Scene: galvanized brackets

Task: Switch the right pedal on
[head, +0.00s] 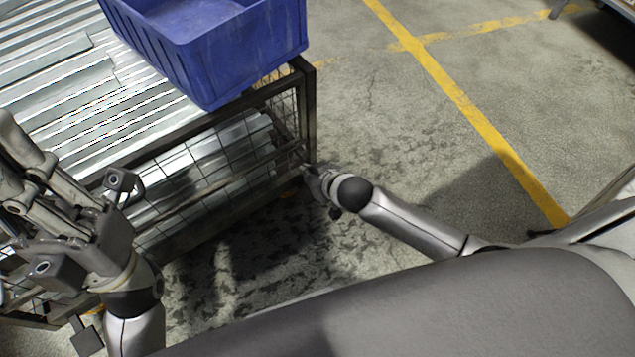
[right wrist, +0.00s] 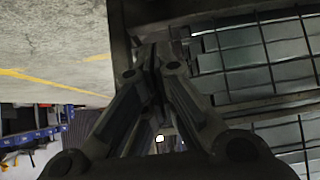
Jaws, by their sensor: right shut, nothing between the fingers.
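My right gripper (head: 303,168) reaches the near right corner post of the wire cage cart (head: 312,105) in the head view. In the right wrist view its fingers (right wrist: 152,60) are shut together with nothing between them, close to the dark frame of the cage. A small dark plate (head: 87,342) shows by the cage's left end, perhaps another pedal. My left gripper (head: 12,155) is over the cage's left part, its fingertips partly out of frame.
The cage is loaded with galvanized metal pieces (head: 60,75), and a blue bin (head: 215,55) stands on top. The concrete floor (head: 400,130) right of the cage is clear, with yellow lines (head: 470,110). Blue and dark objects (right wrist: 35,135) show far off in the right wrist view.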

